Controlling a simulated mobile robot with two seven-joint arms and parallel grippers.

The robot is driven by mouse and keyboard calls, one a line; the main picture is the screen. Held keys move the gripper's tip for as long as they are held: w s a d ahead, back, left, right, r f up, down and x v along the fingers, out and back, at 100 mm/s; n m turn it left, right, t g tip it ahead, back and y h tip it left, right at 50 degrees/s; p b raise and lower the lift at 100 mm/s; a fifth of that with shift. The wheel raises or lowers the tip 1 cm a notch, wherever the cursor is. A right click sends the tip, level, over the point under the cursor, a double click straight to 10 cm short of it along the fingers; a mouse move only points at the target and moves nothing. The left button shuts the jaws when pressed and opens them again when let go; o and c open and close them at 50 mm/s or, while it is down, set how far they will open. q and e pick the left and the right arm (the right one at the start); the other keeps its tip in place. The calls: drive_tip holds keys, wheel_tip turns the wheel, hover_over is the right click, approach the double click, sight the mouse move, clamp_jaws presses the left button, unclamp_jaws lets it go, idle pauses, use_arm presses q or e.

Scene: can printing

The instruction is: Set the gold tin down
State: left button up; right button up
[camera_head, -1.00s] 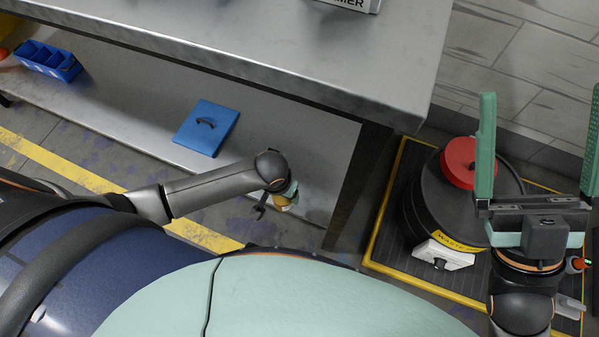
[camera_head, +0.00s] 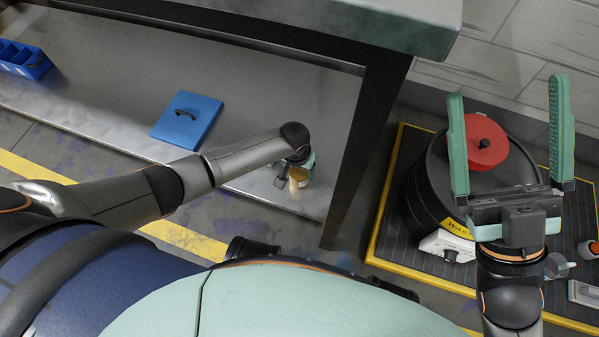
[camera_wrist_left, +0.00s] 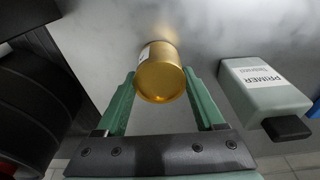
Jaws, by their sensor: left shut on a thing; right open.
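The gold tin (camera_wrist_left: 160,77) is between the green fingers of my left gripper (camera_wrist_left: 158,85), which is shut on it. In the head view the tin (camera_head: 299,180) shows small and partly hidden below my left wrist, over the front right part of the grey lower shelf (camera_head: 262,95). I cannot tell whether the tin touches the shelf. My right gripper (camera_head: 507,88) is open and empty, in front of the black waste drum in the head view.
A grey bottle marked PRIMER (camera_wrist_left: 262,88) is close to the right of the tin. A blue lid with a handle (camera_head: 186,120) and a blue divided bin (camera_head: 25,60) are further left. A dark table leg (camera_head: 365,140) and the waste drum (camera_head: 425,185) are to the right.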

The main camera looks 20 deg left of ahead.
sight(297, 175)
drive_tip(key=shift+f, duration=0.1)
use_arm(q)
drive_tip(key=shift+f, duration=0.2)
drive_tip(key=o, duration=1.5)
drive_tip(key=r+p, duration=0.2)
drive_tip(key=r, duration=0.2)
drive_tip(key=s+r+p, duration=0.1)
drive_tip(key=r+p, duration=0.2)
drive_tip(key=r, duration=0.1)
drive_tip(key=r+p, duration=0.2)
drive_tip(key=r, duration=0.2)
drive_tip(key=shift+s+r, duration=0.1)
drive_tip(key=shift+s, duration=0.3)
use_arm(e)
wheel_tip(297, 175, up, 8)
drive_tip(key=d, duration=0.1)
drive_tip(key=shift+s+t, duration=0.15)
drive_tip(key=shift+t, duration=0.25)
